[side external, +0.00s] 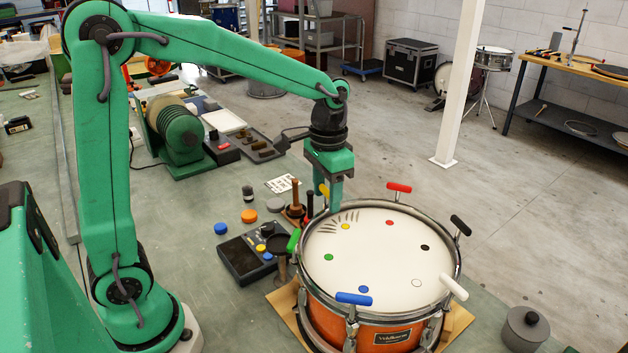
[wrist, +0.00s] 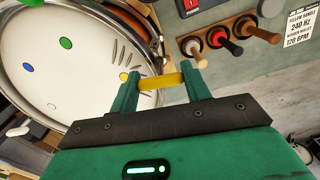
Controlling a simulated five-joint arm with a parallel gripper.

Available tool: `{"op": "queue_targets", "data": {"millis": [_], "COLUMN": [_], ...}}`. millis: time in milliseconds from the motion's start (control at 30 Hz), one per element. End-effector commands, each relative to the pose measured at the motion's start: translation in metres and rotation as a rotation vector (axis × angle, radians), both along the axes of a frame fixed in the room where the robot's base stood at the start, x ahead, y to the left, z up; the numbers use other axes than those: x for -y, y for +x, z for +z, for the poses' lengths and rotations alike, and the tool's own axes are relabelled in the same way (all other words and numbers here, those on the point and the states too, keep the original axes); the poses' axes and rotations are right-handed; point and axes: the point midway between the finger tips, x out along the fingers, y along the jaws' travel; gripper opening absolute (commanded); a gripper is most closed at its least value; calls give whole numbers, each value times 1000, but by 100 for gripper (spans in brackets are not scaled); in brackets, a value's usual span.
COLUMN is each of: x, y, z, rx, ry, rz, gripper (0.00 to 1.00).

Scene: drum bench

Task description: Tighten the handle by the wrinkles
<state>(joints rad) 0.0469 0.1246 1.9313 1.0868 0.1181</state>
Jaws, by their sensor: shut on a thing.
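The drum (side external: 390,262) has a white head with dark wrinkle lines (side external: 342,218) at its far left edge, beside a yellow dot (side external: 345,227). The wrinkles (wrist: 125,50) and yellow dot (wrist: 123,77) also show in the wrist view. The yellow handle (wrist: 162,81) lies crosswise between the fingers of my gripper (wrist: 161,84), at the rim by the wrinkles. My gripper is shut on it. In the side view, the handle (side external: 324,190) is mostly hidden by my gripper (side external: 328,200).
Red (side external: 399,187), black (side external: 460,225), white (side external: 453,287), blue (side external: 354,298) and green (side external: 294,240) handles stand around the rim. Mallets in a wooden rack (wrist: 218,38) are close to my gripper. A printed card (wrist: 300,32) reads "yellow handle 240 Hz". A grey pot (side external: 525,328) stands right.

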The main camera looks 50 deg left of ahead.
Motion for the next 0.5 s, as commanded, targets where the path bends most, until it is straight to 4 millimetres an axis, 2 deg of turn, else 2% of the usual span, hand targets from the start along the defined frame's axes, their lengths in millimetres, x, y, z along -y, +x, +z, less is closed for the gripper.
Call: {"op": "queue_targets", "data": {"millis": [33,133,500], "x": [0,0,0], "y": [1,1,1], "z": [2,2,2], "rx": [5,5,3], "ry": [0,0,0], "rz": [1,1,1], "gripper": [49,69,69]}}
